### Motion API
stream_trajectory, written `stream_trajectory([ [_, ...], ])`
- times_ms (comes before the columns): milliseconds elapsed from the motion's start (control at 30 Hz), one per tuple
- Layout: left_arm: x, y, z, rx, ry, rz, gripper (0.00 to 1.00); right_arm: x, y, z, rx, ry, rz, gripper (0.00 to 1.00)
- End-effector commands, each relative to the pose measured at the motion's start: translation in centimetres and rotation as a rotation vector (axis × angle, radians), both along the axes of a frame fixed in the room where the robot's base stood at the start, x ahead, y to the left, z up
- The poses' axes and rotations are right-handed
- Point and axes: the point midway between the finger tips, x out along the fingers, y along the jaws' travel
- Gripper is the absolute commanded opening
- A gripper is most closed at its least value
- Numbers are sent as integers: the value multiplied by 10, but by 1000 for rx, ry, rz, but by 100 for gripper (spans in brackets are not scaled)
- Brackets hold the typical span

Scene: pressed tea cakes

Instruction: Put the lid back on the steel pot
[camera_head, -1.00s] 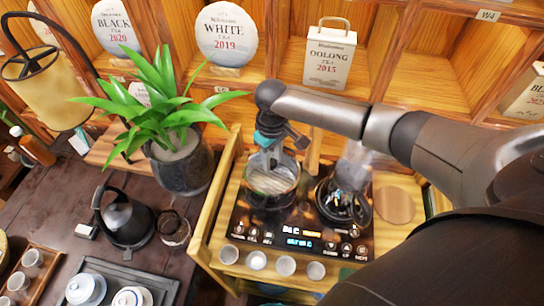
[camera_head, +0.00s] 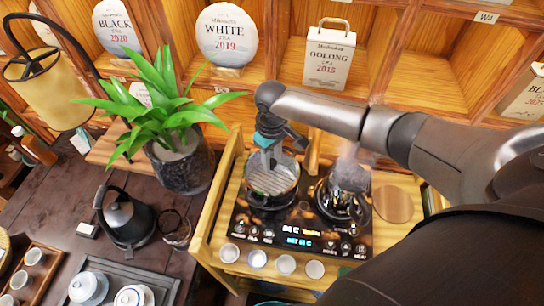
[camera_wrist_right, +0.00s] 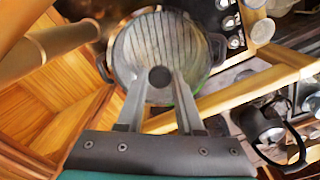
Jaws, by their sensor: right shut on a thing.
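My right gripper (camera_head: 268,164) is shut on the lid's dark round knob (camera_wrist_right: 160,77) and points down over the left burner. The ribbed-looking steel lid (camera_wrist_right: 135,52) lies between the fingers and the pot; it also shows in the head view (camera_head: 280,180). The steel pot (camera_head: 270,205) stands upright on the left burner, directly under the lid. In the wrist view the pot's side handle (camera_wrist_right: 217,47) sticks out beyond the lid. I cannot tell whether the lid touches the rim all round. My left gripper is out of view.
A steaming glass kettle (camera_head: 343,195) stands on the right burner, close to the pot. A potted plant (camera_head: 180,160) and a black kettle (camera_head: 127,218) are to the left. Small white cups (camera_head: 258,258) line the stove's front. Wooden shelves rise behind.

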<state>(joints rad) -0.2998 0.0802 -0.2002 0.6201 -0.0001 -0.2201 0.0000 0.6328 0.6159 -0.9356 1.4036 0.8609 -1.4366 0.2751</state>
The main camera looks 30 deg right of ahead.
Motion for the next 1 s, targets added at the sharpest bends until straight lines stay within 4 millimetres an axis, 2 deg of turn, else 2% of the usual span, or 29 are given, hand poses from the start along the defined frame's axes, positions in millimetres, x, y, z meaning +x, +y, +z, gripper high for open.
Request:
stream_trajectory([
  [1000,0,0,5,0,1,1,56,0,-1,-3,-1,0,-1,0],
])
